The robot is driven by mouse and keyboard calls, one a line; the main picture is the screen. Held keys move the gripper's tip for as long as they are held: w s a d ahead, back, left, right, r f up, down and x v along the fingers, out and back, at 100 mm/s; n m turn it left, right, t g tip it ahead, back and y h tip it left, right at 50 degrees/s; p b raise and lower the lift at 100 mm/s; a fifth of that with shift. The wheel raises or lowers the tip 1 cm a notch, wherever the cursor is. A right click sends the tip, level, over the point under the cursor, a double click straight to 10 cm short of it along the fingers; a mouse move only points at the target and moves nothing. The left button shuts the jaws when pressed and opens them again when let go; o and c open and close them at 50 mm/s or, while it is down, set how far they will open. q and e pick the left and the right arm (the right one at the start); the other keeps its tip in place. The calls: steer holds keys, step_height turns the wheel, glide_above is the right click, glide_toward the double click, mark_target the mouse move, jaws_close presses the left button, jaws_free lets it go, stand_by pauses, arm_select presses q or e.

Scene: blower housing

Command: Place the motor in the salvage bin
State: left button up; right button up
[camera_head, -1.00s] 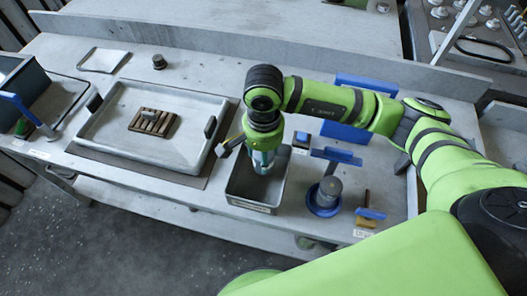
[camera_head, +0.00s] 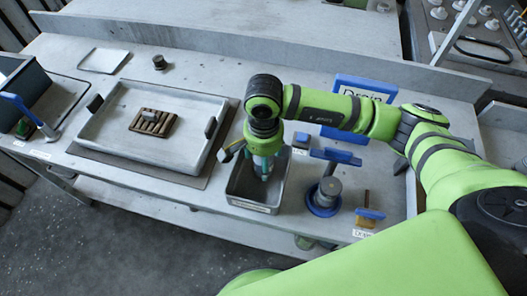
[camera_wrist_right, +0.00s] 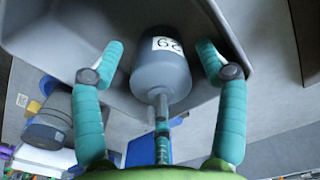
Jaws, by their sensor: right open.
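A grey cylindrical motor (camera_wrist_right: 161,72) with a thin shaft and a white number label shows in the right wrist view. My right gripper (camera_wrist_right: 160,62) is open, with one teal finger on each side of the motor and gaps between. A grey open bin (camera_wrist_right: 60,28) surrounds the motor's far end; whether the motor rests on its floor cannot be told. In the head view my right gripper (camera_head: 263,172) points down into the small grey bin (camera_head: 236,187), and the motor is not distinct there. My left gripper is not in view.
A large grey tray (camera_head: 100,140) with a brown slatted block (camera_head: 152,122) stands left of the bin. A grey cylinder (camera_head: 329,188) in a blue ring stands right of it, near blue holders (camera_head: 335,155). A blue sign (camera_head: 366,90) reading "Drain" stands behind my arm.

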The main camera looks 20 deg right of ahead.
steer(key=shift+r, duration=0.3)
step_height(320, 180, up, 11)
steer(key=b, duration=0.2)
steer(key=shift+f+b, duration=0.2)
steer(key=shift+b, duration=0.15)
steer(key=shift+r, duration=0.55)
